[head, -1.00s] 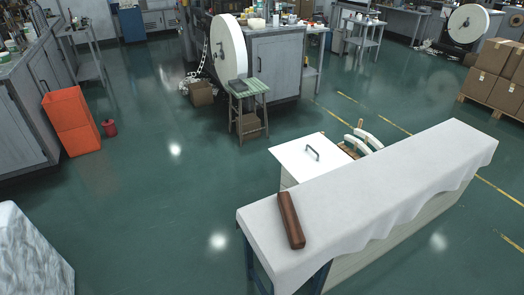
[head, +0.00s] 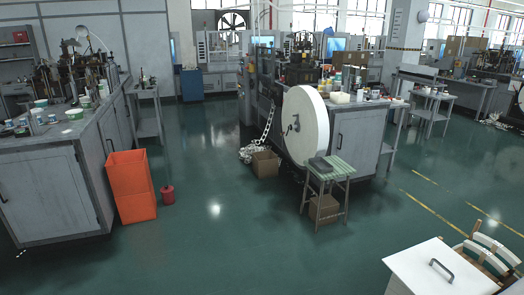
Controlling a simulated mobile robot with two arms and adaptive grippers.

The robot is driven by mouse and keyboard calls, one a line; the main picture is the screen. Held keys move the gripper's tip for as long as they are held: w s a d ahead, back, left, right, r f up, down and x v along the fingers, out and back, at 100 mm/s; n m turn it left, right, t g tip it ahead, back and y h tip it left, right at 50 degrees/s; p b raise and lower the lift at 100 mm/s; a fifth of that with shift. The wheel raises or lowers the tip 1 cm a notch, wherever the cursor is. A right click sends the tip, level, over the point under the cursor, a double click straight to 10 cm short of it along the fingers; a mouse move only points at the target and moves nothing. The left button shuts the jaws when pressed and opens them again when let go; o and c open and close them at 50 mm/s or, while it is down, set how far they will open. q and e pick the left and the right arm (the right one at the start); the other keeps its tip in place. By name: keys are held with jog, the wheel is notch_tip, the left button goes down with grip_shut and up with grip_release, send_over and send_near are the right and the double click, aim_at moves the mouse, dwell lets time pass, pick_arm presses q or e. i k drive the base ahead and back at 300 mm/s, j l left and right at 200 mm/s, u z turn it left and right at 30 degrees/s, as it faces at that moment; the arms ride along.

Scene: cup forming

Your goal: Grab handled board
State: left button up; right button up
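The handled board (head: 447,270) is a flat white panel with a dark grey handle (head: 441,269) on its top face. It lies at the lower right of the head view, and its lower part is cut off by the frame edge. Whatever it rests on is mostly out of the frame. Neither of my grippers is in view.
A wooden rack with curved white pieces (head: 495,250) stands right beside the board. A small stool (head: 330,172) and a large white reel (head: 306,126) stand at the centre. Open green floor (head: 240,250) lies between.

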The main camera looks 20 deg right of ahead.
aim_at(430, 267)
jog(key=i+z, duration=0.25)
jog(key=i, duration=0.3)
jog(key=i+z, duration=0.2)
jog(key=i, duration=0.3)
jog(key=i+j+z, duration=0.25)
jog(key=i, duration=0.3)
